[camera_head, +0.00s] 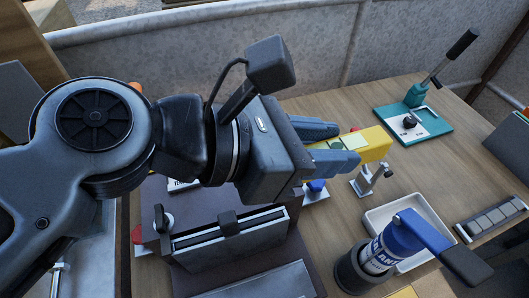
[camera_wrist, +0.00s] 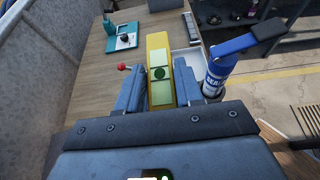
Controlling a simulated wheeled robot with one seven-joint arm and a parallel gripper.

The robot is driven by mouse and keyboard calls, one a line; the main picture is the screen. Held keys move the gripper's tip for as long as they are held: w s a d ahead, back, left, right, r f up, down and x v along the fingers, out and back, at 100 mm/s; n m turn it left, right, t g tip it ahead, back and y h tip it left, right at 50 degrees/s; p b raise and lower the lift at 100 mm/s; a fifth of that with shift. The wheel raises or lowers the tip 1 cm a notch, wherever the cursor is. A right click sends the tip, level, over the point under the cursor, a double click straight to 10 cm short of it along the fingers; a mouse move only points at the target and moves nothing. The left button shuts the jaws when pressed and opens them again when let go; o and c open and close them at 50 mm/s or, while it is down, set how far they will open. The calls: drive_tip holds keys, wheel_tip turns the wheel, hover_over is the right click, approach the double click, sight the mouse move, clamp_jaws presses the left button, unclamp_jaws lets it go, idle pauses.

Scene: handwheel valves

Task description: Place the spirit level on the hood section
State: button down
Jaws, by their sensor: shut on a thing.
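The yellow spirit level (camera_head: 375,141) is held between the two fingers of my gripper (camera_head: 338,148), above the workbench. In the wrist view the spirit level (camera_wrist: 156,42) points away from me, with a round green vial on its top between the fingers (camera_wrist: 160,88). My gripper is shut on it. Below my gripper in the head view is a dark block with a long upright metal part (camera_head: 215,237) and clamp-like fittings. I cannot tell for sure whether this is the hood section; my arm hides some of that area.
A metal post fitting (camera_head: 366,180) stands under the level's far end. A blue and white can (camera_head: 380,255) stands at the front beside a white tray (camera_head: 430,213). A teal lever tool (camera_head: 415,120) is at the back right. Bare wood (camera_head: 410,170) lies between them.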

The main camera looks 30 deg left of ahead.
drive_tip(key=a+f, duration=0.2)
drive_tip(key=a, duration=0.1)
drive_tip(key=s+a+f, duration=0.1)
drive_tip(key=a+f, duration=0.1)
drive_tip(key=a, duration=0.2)
drive_tip(key=a+f+p, duration=0.1)
drive_tip(key=a+f, duration=0.1)
drive_tip(key=a, duration=0.2)
drive_tip(key=shift+s+a+f, duration=0.1)
drive_tip(key=shift+s+f, duration=0.25)
drive_tip(key=shift+f, duration=0.05)
wheel_tip(320, 180, down, 4)
drive_tip(key=shift+r+p, duration=0.25)
drive_tip(key=shift+p, duration=0.35)
drive_tip(key=shift+f, duration=0.25)
drive_tip(key=shift+f, duration=0.1)
drive_tip(key=shift+f+b, duration=0.15)
drive_tip(key=shift+b, duration=0.15)
drive_tip(key=c, duration=0.7)
unclamp_jaws()
drive_tip(key=shift+c, duration=0.2)
